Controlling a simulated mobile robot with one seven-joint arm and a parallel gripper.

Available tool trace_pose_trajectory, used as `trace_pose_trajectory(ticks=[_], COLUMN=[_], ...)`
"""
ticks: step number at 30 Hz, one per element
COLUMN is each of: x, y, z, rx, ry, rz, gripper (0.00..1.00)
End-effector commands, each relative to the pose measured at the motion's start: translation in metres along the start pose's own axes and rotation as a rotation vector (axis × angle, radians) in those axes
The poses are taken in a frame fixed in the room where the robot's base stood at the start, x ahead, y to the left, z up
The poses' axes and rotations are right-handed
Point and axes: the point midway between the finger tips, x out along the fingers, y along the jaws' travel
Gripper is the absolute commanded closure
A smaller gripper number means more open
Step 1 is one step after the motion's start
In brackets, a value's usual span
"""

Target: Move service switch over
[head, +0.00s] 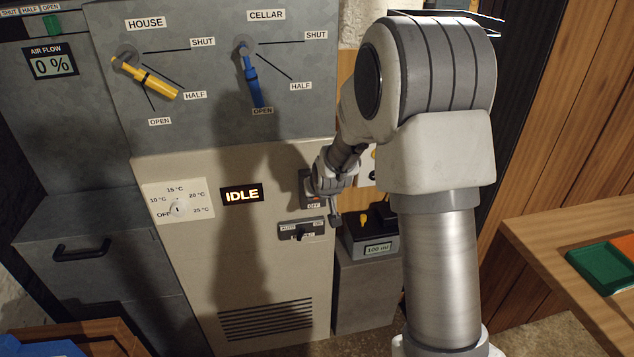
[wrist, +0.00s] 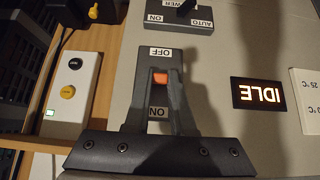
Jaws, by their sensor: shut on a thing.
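The service switch (wrist: 160,53) is a dark plate marked OFF and ON, with an orange part showing close to the OFF label in the wrist view. In the head view its plate (head: 305,190) is partly hidden behind my gripper (head: 322,187), and the OFF label is at its lower end. In the wrist view my gripper (wrist: 161,90) reaches over the plate with its dark fingers on either side of the switch's middle. It is shut on the switch's lever, which the fingers largely cover.
Just below is the POWER switch (head: 303,231), marked AUTO and ON. An IDLE display (head: 242,194) and a temperature dial (head: 178,209) are to the left. Yellow (head: 145,77) and blue (head: 252,80) levers sit above. A wooden table (head: 545,235) stands at right.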

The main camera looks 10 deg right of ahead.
Motion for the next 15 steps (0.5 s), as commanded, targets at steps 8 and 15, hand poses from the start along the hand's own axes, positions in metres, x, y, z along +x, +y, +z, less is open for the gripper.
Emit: trace_pose_trajectory(ticks=[8, 15], x=[-0.0037, -0.0020], y=[0.0002, 0.0002], z=[-0.0081, -0.0078], rx=[0.000, 0.000], ry=[-0.133, -0.182], rz=[0.000, 0.000], gripper=[1.00, 1.00])
